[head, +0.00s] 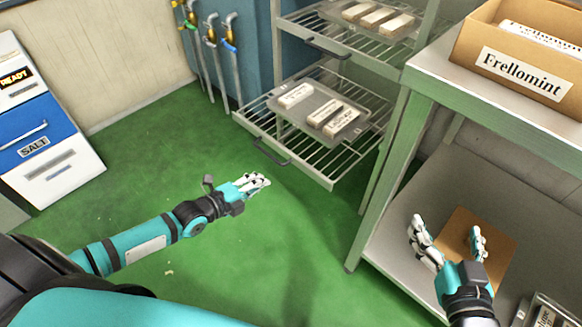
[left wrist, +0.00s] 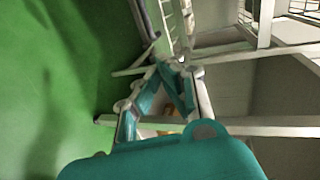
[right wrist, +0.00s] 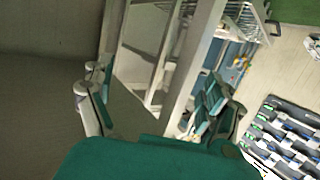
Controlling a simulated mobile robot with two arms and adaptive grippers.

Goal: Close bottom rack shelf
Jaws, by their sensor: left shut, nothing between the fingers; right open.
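The bottom rack shelf (head: 345,162) is a wire shelf that sticks out from the rack in the head view, with a dark handle (head: 272,153) on its front edge. It carries a grey tray (head: 312,108) with several labelled pale bars. My left gripper (head: 262,182) is shut and empty. In the head view it appears just below the handle, with a visible gap. Its closed fingers also show in the left wrist view (left wrist: 165,92). My right gripper (head: 447,228) is open and empty at the right, in front of the bench's lower shelf; its spread fingers show in the right wrist view (right wrist: 150,95).
An upper wire rack shelf (head: 350,45) with its own handle is above. The metal bench (head: 480,105) stands right of the rack, with a Frellomint box (head: 525,55) on top and a brown board (head: 487,258) below. Green floor (head: 180,120) is clear before the rack.

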